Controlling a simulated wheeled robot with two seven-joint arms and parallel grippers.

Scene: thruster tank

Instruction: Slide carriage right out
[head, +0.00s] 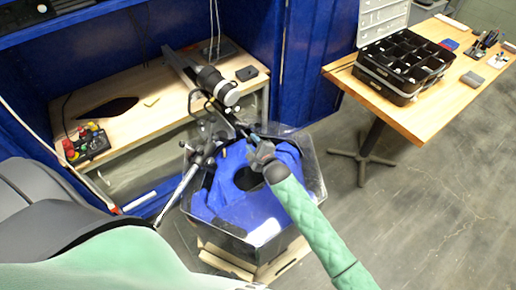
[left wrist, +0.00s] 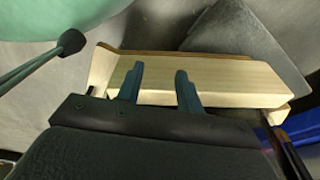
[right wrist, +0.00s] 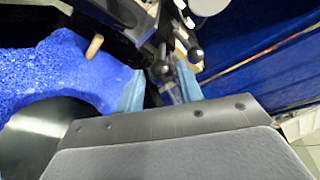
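The carriage (head: 214,125) is a dark assembly with black ball knobs, on a long rail over the tank. A grey and black cylinder (head: 216,86) sits at its upper part. My right gripper (head: 254,143) is at the carriage's right side, above the tank. In the right wrist view its blue fingers (right wrist: 160,88) stand apart, with a black ball knob (right wrist: 161,68) and a greyish rod part close to the gap; contact cannot be told. My left gripper (left wrist: 160,85) is open and empty above a pale wooden piece (left wrist: 220,80); it is not seen in the head view.
The clear-walled tank (head: 312,178) holds blue material (head: 223,200) with a dark round opening and stands on a wooden base (head: 265,272). A wooden bench (head: 140,90) with a control box (head: 90,143) is behind. A table (head: 425,115) with a black organizer stands right.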

